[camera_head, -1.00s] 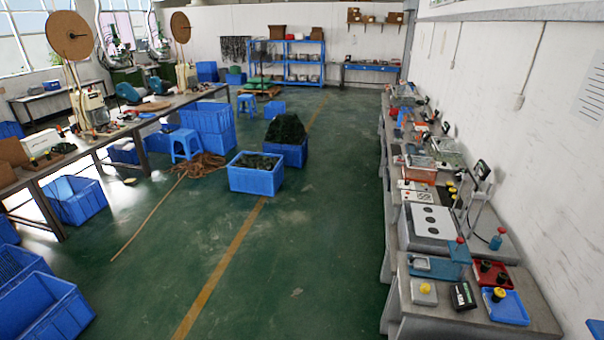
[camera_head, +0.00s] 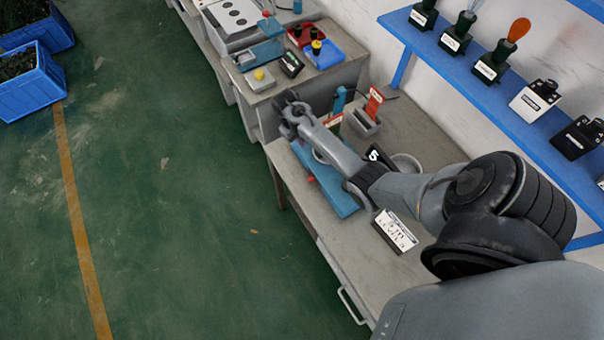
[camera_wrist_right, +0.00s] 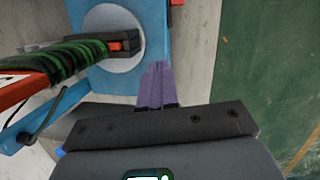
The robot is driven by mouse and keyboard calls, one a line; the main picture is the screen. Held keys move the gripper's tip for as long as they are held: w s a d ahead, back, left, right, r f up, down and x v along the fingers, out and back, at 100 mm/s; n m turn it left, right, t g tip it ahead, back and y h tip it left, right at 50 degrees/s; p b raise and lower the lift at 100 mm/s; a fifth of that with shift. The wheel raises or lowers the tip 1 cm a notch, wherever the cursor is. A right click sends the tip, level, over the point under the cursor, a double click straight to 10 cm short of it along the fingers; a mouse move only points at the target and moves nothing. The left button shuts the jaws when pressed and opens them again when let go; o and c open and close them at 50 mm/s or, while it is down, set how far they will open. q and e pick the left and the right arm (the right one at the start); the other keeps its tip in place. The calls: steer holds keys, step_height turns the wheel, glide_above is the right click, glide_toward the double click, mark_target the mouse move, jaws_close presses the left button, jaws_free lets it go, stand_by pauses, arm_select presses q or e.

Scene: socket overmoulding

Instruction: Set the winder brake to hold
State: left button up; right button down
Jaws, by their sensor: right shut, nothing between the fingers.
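I cannot pick out the winder brake with certainty. Several small units with levers or knobs stand on a blue shelf (camera_head: 470,65) at the upper right; their labels are too small to read. One has an orange paddle handle (camera_head: 518,29). My right gripper (camera_head: 288,102) is at the end of the arm reaching left over the bench, away from that shelf. In the right wrist view its purple fingers (camera_wrist_right: 157,85) are together and empty, beside a blue fixture (camera_wrist_right: 95,78) with a pale disc (camera_wrist_right: 112,38). My left gripper is not in view.
A grey bench (camera_head: 430,140) runs below my arm, with a blue plate (camera_head: 335,188) and a white label card (camera_head: 395,231) on it. A red tray (camera_head: 303,36) and a blue tray (camera_head: 325,55) lie on the bench beyond.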

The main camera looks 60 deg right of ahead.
mark_target(311, 179)
arm_select(q)
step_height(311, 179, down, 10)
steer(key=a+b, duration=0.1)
steer(key=b, duration=0.8)
arm_select(e)
steer(key=f+y, duration=0.1)
steer(key=f, duration=0.3)
steer(key=a+f+m+y, duration=0.1)
steer(key=f, duration=0.3)
steer(key=a+f, duration=0.1)
steer(key=f, duration=0.3)
steer(key=shift+s+f+g+y, duration=0.35)
steer(key=shift+s+g+y, duration=0.05)
steer(key=s+p, duration=0.1)
steer(key=a+r+p, duration=0.1)
steer(key=p, duration=0.1)
steer(key=shift+s+r, duration=0.2)
steer(key=shift+s, duration=0.2)
steer(key=shift+s+a+p, duration=0.2)
steer(key=shift+s+p, duration=0.1)
steer(key=shift+p, duration=0.05)
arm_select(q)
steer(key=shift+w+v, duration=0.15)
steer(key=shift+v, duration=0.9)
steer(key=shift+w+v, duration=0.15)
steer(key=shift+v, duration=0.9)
arm_select(e)
steer(key=shift+s+a+f, duration=0.2)
steer(key=shift+s+a, duration=0.05)
steer(key=shift+s, duration=0.2)
